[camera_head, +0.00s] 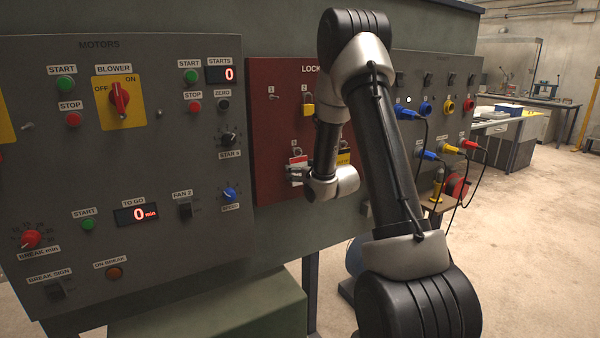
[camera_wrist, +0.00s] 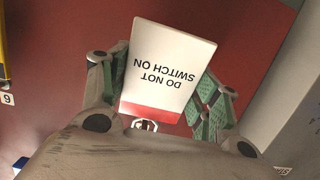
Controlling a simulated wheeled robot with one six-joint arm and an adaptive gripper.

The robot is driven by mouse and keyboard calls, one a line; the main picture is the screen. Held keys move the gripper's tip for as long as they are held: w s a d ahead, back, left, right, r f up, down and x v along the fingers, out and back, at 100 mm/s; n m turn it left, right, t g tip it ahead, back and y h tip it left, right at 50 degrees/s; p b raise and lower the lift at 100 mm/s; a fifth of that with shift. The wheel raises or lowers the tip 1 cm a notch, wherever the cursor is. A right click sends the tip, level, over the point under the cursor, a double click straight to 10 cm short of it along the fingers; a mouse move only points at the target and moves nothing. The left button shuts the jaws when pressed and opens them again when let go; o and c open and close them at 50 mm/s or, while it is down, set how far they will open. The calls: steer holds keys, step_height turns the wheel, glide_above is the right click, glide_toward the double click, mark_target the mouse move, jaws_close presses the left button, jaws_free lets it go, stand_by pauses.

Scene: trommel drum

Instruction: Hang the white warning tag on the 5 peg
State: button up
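The white warning tag (camera_wrist: 168,70) has a red band and reads "DO NOT SWITCH ON", upside down in the wrist view. My gripper (camera_wrist: 160,82) has a finger against each side edge of it. In the head view the tag (camera_head: 298,160) shows small at the red lockout board (camera_head: 272,130), just below a peg label (camera_head: 295,143) that looks like 5. My gripper (camera_head: 297,173) is there too, at the board's lower left. In the wrist view a label (camera_wrist: 145,125) shows partly beyond the tag's red end. The peg itself is hidden, so I cannot tell whether the tag is on it.
A yellow padlock (camera_head: 308,104) hangs at peg 2 above. A yellow tag (camera_head: 344,157) hangs to the right, partly behind my arm. The 6 label (camera_wrist: 7,99) shows at the wrist view's left edge. A grey motors panel (camera_head: 150,150) adjoins on the left.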

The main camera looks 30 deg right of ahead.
steer(key=o, duration=0.4)
steer(key=v, duration=0.8)
steer(key=s+d+f+m+g+h, duration=0.1)
steer(key=s+d+f+g+h, duration=0.1)
steer(key=s+f+g, duration=0.85)
steer(key=s+a+r, duration=0.6)
steer(key=s+r, duration=0.4)
steer(key=s, duration=0.2)
steer(key=s+a+r+y, duration=0.1)
steer(key=s+a+r, duration=0.5)
steer(key=s+r, duration=0.5)
steer(key=shift+s+n+g, duration=0.3)
steer(key=shift+s+g, duration=0.05)
steer(key=shift+s, duration=0.65)
